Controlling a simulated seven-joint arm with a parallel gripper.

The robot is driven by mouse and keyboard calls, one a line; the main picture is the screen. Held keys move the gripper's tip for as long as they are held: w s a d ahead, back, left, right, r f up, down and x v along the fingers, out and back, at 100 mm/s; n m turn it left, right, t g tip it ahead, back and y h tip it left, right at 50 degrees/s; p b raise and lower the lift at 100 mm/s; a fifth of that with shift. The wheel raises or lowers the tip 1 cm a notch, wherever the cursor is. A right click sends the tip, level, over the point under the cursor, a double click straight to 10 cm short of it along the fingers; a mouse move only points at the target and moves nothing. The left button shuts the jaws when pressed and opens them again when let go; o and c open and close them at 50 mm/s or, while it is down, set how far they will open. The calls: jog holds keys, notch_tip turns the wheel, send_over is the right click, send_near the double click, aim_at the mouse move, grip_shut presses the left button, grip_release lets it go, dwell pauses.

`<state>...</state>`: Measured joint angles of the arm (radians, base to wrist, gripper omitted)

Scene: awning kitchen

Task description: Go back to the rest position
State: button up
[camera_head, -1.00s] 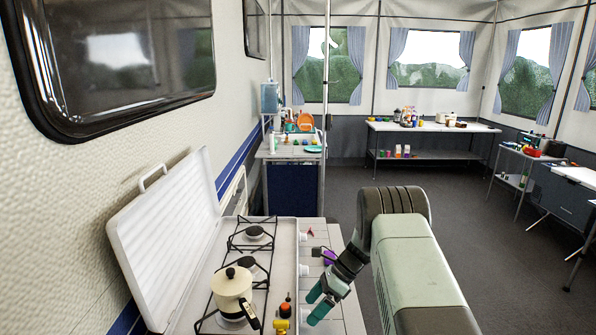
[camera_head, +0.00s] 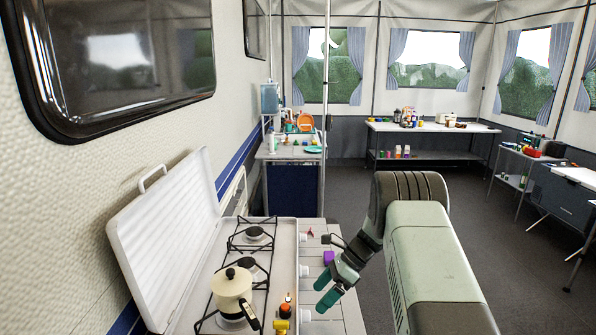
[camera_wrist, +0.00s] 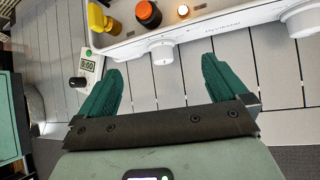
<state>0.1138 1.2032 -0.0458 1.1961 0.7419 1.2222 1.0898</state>
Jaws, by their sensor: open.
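My gripper (camera_head: 326,291) is at the right edge of the stove-side counter in the head view, with its green fingers pointing down and left. In the wrist view my gripper (camera_wrist: 160,88) shows its two green fingers spread wide apart. Nothing is between them but the slatted grey counter surface (camera_wrist: 190,85). My gripper is open and empty. The rest position itself is not marked in either view.
The white stove (camera_head: 285,240) with a cream pot (camera_head: 232,285) stands left of my gripper. A purple item (camera_head: 328,257) lies on the counter near my arm. A small timer (camera_wrist: 87,65) shows beside the left finger.

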jog(key=shift+s+a+f+n+t, duration=0.3)
jog(key=shift+a+f+t, duration=0.3)
jog(key=shift+f, duration=0.4)
jog(key=shift+s+a+f+n+t, duration=0.15)
jog(key=shift+s+a+f+t, duration=0.15)
jog(key=shift+a+f+t, duration=0.5)
jog(key=shift+s+a+f+n+t, duration=0.25)
jog(key=shift+s+a+f+t, duration=0.1)
jog(key=shift+f, duration=0.85)
jog(key=c, duration=1.4)
jog(key=shift+c, duration=0.2)
